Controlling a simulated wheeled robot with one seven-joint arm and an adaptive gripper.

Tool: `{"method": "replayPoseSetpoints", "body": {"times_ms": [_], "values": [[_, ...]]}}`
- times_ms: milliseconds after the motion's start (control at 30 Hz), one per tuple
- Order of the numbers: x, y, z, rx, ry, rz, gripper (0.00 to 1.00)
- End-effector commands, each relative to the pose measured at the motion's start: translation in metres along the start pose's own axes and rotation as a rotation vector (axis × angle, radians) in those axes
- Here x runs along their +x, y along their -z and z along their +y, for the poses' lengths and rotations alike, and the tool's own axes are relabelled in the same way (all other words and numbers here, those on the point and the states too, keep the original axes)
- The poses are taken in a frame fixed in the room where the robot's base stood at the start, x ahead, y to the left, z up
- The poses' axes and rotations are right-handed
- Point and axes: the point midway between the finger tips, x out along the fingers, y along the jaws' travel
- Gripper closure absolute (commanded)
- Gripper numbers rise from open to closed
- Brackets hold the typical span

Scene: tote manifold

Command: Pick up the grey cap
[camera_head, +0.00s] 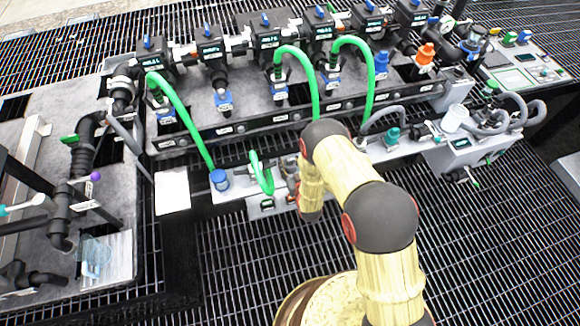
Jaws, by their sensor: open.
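A pale grey cap-like cylinder (455,118) stands at the right end of the light grey ledge in front of the manifold. It is the only thing I see that could be the grey cap, but it is small and I cannot be sure. My arm rises from the lower right and bends over at the middle, with its far link pointing down near the front of the ledge. My gripper's fingers cannot be made out; they are hidden behind or below my arm. The pale cylinder is well to the right of my arm's far end, with nothing touching it.
The manifold (300,127) has several black valves and green hoses (184,112). A blue cap (219,179), a teal cap (391,135) and an orange fitting (426,52) stand around it. Grey hoses (520,115) crowd the right end. Open grating (490,235) lies in front.

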Motion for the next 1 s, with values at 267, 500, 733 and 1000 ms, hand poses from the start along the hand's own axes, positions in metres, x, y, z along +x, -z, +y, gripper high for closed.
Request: {"method": "replayPoseSetpoints", "body": {"times_ms": [267, 500, 733, 1000], "values": [[-0.0007, 0.0007, 0.0001, 0.000, 0.000, -0.001, 0.61], [-0.0009, 0.0005, 0.0001, 0.000, 0.000, -0.001, 0.75], [-0.0010, 0.0003, 0.0001, 0.000, 0.000, -0.001, 0.88], [-0.0012, 0.0017, 0.0002, 0.000, 0.000, -0.001, 0.88]]}}
